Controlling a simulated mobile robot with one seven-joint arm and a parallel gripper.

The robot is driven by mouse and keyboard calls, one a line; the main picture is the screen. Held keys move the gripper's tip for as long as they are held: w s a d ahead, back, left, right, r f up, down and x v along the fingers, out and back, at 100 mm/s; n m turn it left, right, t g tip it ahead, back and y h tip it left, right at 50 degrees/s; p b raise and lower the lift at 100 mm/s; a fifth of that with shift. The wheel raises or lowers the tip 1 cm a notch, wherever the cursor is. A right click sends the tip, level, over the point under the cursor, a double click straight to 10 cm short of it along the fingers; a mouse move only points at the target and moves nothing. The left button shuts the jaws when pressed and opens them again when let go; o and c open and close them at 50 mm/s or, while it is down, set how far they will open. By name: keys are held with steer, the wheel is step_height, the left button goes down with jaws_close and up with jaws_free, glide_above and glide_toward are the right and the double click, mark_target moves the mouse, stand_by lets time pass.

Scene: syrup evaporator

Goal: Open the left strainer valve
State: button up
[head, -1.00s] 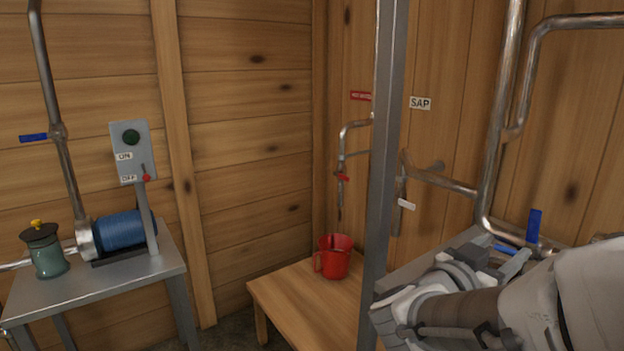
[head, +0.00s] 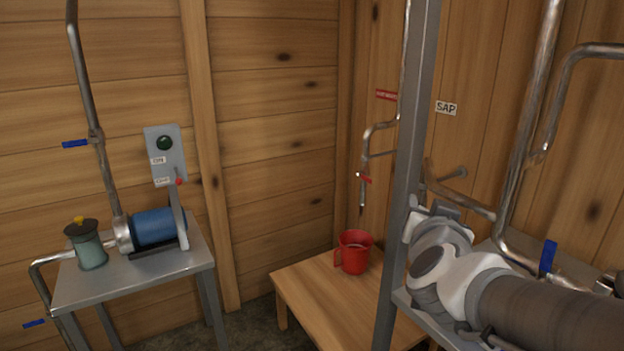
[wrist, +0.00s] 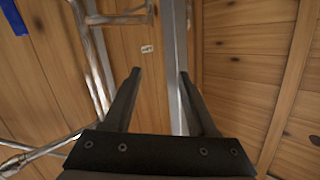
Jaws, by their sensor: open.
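Several blue valve handles show, and I cannot tell for sure which is the left strainer valve. In the head view one upright blue handle (head: 548,257) is on the piping at the right, beyond my arm. A blue handle (head: 75,144) sits on the riser pipe at the left, and another blue handle (head: 34,323) is low at the left edge. In the wrist view a blue piece (wrist: 14,15) shows at the top left corner. My gripper (wrist: 159,72) is open and empty, its fingers pointing toward the wood wall and steel post, away from the blue piece.
A steel post (head: 408,170) stands close to my arm. A red jug (head: 354,253) stands on a low wooden table (head: 320,290). A blue pump motor (head: 155,227) and a switch box (head: 165,155) are at the left metal table (head: 135,280). A SAP label (head: 446,108) is on the wall.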

steer(key=shift+a+r+n+y+p, duration=0.3)
steer(key=shift+a+r+n+y, duration=0.15)
steer(key=shift+a+y, duration=0.3)
